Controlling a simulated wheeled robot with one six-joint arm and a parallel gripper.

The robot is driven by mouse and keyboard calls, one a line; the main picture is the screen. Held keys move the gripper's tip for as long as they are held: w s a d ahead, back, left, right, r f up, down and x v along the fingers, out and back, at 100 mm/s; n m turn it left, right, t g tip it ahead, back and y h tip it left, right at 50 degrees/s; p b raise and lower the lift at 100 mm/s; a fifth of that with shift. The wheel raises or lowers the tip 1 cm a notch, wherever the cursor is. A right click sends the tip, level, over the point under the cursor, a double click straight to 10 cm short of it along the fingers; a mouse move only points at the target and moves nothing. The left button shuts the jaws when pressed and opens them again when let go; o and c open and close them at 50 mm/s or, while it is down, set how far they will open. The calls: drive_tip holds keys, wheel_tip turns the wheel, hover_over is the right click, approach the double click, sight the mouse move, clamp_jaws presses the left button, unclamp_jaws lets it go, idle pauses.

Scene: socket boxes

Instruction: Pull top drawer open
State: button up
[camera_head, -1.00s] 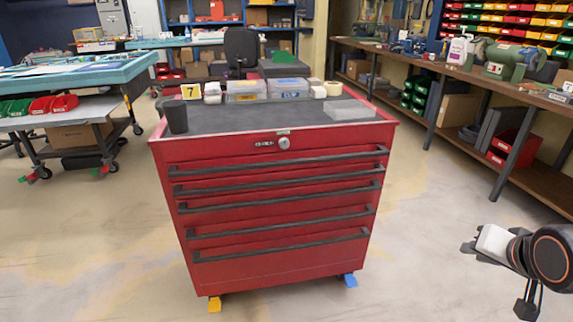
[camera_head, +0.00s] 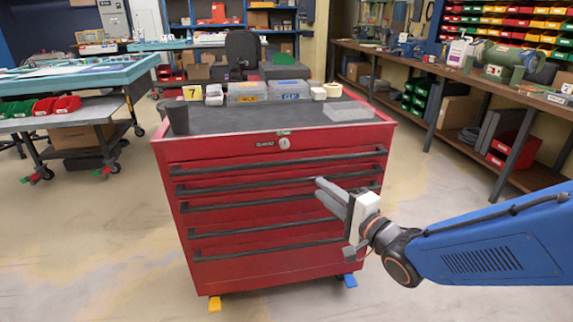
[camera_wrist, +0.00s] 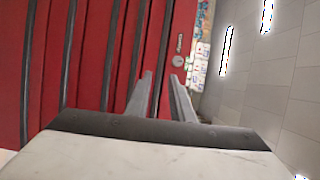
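The red tool cabinet (camera_head: 275,262) stands in front of me with all its drawers closed. The top drawer handle (camera_head: 280,159) is a long dark bar below the lock; it also shows in the wrist view (camera_wrist: 168,45). My gripper (camera_head: 319,187) is in front of the right half of the cabinet, its fingers pointing at the drawer fronts. In the wrist view my gripper (camera_wrist: 162,82) is open, fingers apart, with the top handle lined up in the gap between them. Whether the fingertips reach the handle depth is unclear.
A workbench (camera_head: 480,88) runs along the right, and a blue-topped table (camera_head: 75,78) stands left. Floor in front is clear.

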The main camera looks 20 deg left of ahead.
sight(288, 164)
drive_tip(key=x, duration=1.7)
drive_tip(key=shift+a+r, duration=0.2)
drive_tip(key=shift+a, duration=0.05)
clamp_jaws()
